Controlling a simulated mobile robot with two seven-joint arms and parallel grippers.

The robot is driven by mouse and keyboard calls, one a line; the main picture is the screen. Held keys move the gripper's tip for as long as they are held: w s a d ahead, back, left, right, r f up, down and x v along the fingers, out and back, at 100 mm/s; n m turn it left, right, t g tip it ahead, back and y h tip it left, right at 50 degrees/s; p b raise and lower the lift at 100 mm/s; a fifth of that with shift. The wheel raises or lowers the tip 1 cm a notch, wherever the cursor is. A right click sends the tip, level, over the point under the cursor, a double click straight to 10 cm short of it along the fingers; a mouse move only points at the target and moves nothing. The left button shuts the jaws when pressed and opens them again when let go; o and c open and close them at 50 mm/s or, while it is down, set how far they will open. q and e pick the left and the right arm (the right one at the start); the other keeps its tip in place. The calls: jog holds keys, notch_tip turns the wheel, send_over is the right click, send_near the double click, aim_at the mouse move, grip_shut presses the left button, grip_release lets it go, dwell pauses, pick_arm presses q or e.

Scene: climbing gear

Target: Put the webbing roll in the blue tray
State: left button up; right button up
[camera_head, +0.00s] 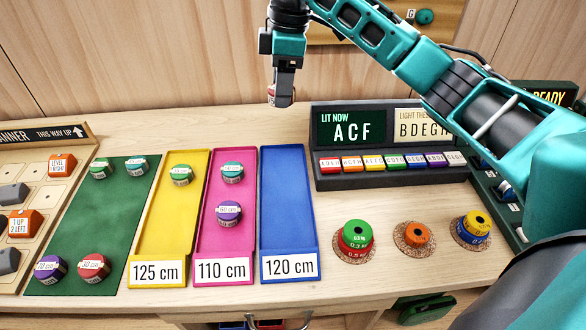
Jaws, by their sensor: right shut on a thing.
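The blue tray (286,245) lies on the table right of the magenta tray. It is empty and has a "120 cm" label at its front. My right gripper (282,98) is above the table behind the blue tray's far end, pointing down. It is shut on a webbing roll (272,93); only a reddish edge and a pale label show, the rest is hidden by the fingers. My left gripper is not in view.
The magenta tray (214,242) holds a teal and a purple roll; the yellow tray (158,245) holds a green one. Several rolls lie on the green mat (95,215). A display box (390,180) stands right of the blue tray, with colored weight stacks (355,236) in front.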

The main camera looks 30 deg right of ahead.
jog(key=b, duration=0.1)
send_over(283, 173)
notch_tip(283, 173, down, 14)
jog(key=shift+s+d+r, duration=0.1)
jog(key=shift+d, duration=0.05)
notch_tip(283, 173, down, 6)
jog(key=shift+r, duration=0.1)
jog(key=shift+f, duration=0.2)
jog(key=o, duration=1)
jog(key=shift+r, duration=0.1)
jog(key=r, duration=0.4)
jog(key=d+r, duration=0.1)
jog(key=r, duration=0.7)
jog(key=shift+s+d+r+p, duration=0.1)
jog(key=shift+s+d+p, duration=0.1)
jog(key=shift+s+p, duration=0.1)
